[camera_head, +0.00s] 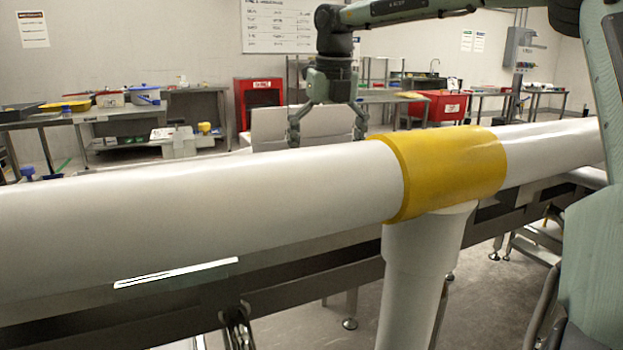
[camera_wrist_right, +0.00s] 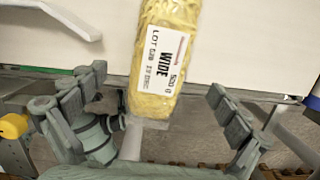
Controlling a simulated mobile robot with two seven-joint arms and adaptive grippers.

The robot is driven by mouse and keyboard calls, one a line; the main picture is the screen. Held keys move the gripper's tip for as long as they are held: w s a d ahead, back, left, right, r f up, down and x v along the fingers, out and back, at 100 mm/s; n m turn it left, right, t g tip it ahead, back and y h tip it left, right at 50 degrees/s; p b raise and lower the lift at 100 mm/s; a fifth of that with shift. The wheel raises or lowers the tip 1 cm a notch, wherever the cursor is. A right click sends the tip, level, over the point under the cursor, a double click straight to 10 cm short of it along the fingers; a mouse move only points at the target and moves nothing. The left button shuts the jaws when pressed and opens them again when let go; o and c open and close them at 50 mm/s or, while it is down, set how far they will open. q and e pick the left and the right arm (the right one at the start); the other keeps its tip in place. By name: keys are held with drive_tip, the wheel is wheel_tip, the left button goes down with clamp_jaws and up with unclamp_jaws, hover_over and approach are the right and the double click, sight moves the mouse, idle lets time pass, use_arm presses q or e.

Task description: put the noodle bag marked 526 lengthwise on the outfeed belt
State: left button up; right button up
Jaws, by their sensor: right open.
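The noodle bag (camera_wrist_right: 165,60) shows in the right wrist view as a clear pack of yellow noodles with a white label reading "WIDE". My right gripper (camera_head: 326,135) is open above the far side of the white pipe in the head view. In the wrist view its fingers (camera_wrist_right: 155,88) are spread on either side of the bag's near end, not closed on it. The pipe hides the bag in the head view. My left gripper is not seen. I cannot identify the outfeed belt.
A thick white pipe (camera_head: 200,195) with a yellow collar (camera_head: 455,165) crosses the head view and blocks much of the line. A white post (camera_head: 415,280) stands below the collar. A dark metal rail (camera_head: 300,275) runs beneath.

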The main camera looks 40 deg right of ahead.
drive_tip(key=shift+d+f, duration=0.1)
drive_tip(key=shift+f, duration=0.7)
drive_tip(key=f, duration=0.2)
drive_tip(key=w+f, duration=0.1)
drive_tip(key=f, duration=0.1)
drive_tip(key=shift+w+d+f, duration=0.1)
drive_tip(key=shift+d+f, duration=0.1)
drive_tip(key=shift+f, duration=0.1)
drive_tip(key=shift+c, duration=0.5)
drive_tip(key=shift+r, duration=0.1)
drive_tip(key=c, duration=1.7)
